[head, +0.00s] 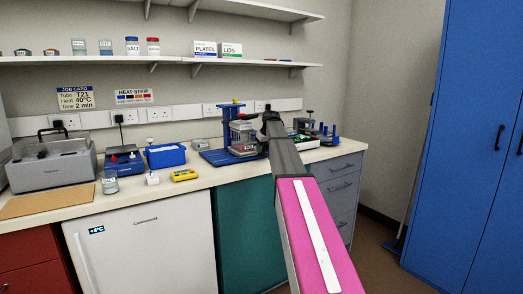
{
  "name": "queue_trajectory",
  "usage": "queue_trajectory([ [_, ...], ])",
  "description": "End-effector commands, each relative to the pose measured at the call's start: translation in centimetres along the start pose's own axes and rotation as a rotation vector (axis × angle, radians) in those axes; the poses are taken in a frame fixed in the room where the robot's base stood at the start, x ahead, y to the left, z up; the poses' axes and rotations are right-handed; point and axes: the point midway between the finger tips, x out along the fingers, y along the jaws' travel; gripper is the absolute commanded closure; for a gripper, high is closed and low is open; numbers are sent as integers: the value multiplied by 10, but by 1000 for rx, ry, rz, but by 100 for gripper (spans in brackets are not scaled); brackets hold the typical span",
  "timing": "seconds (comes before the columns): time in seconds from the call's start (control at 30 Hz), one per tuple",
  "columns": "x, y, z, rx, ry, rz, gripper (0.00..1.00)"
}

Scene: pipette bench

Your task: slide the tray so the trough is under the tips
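A blue stand (230,104) rises at the right part of the bench, with a clear and grey block held low on it. A flat blue base (216,158) lies under it and reaches out to the left. I cannot make out the tray, the trough or the tips separately at this size. My arm reaches up from the bottom of the head view to the right side of the stand. The dark end of my gripper (268,116) is beside the stand. Its fingers are too small and partly hidden, so I cannot tell whether they are open or touch anything.
Left of the stand are a blue tub (165,157), a yellow device (184,175), a glass jar (110,185) and a grey machine (52,162). More blue and black apparatus (326,132) stands right of my arm. A shelf (200,61) hangs above. The front bench strip is mostly clear.

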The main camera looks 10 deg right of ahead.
Motion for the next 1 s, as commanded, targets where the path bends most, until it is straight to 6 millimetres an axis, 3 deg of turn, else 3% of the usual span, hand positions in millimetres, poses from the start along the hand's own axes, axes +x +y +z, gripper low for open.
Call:
queue_trajectory([
  [0.27, 0, -2, 0, 0, -1, -3, 51],
  [0.43, -9, -2, 0, 0, -1, -4, 51],
  [0.8, -75, -1, 0, 0, 0, -2, 51],
  [1.0, -100, 0, 0, 0, 0, -2, 51],
])
